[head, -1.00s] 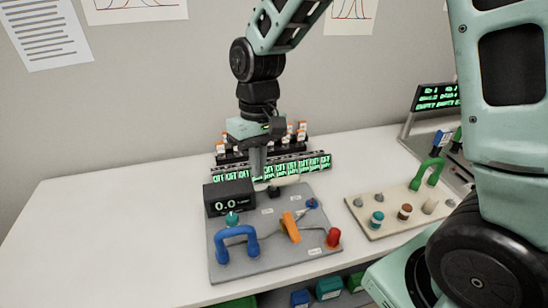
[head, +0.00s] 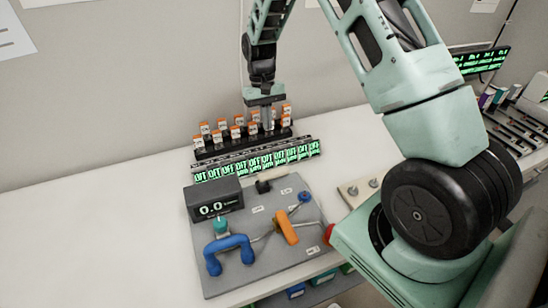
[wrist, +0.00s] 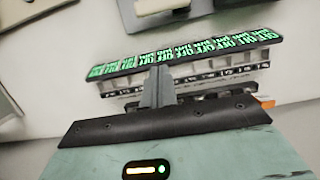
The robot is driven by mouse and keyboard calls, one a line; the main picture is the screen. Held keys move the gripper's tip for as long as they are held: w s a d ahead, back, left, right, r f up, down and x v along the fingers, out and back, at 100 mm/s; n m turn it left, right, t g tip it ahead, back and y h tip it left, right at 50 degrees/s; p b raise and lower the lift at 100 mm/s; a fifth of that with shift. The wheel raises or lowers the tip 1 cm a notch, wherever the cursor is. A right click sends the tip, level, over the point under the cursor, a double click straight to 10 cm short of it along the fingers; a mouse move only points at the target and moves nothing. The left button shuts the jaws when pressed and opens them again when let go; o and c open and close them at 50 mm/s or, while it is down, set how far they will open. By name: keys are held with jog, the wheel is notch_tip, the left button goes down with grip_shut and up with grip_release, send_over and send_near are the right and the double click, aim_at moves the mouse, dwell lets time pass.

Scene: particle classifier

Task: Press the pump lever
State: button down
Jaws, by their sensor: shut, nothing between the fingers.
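A grey board (head: 240,265) lies on the white table with a readout box (head: 214,205) showing 0.0. On it are an orange lever (head: 287,228), a blue arched handle (head: 229,250), a small black part (head: 264,186), a blue knob (head: 305,197) and a teal knob (head: 220,225). No readable label shows which is the pump lever. A red knob (head: 330,234) is partly hidden by my arm. My gripper (head: 268,124) is shut and empty, behind the board by the vial rack, touching nothing I can make out. Its shut fingers show in the wrist view (wrist: 159,84).
A row of green "OFF" displays (head: 255,160) stands behind the board. A rack (head: 216,149) of orange-capped vials is behind it. My arm hides much of a beige board (head: 362,192) at right. The table's left is clear.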

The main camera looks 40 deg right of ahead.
aim_at(274, 176)
jog(key=s+a+f+p, duration=0.2)
jog(key=s+f+p, duration=0.3)
jog(key=f, duration=0.4)
jog(key=shift+s+f, duration=0.35)
jog(key=shift+s, duration=0.3)
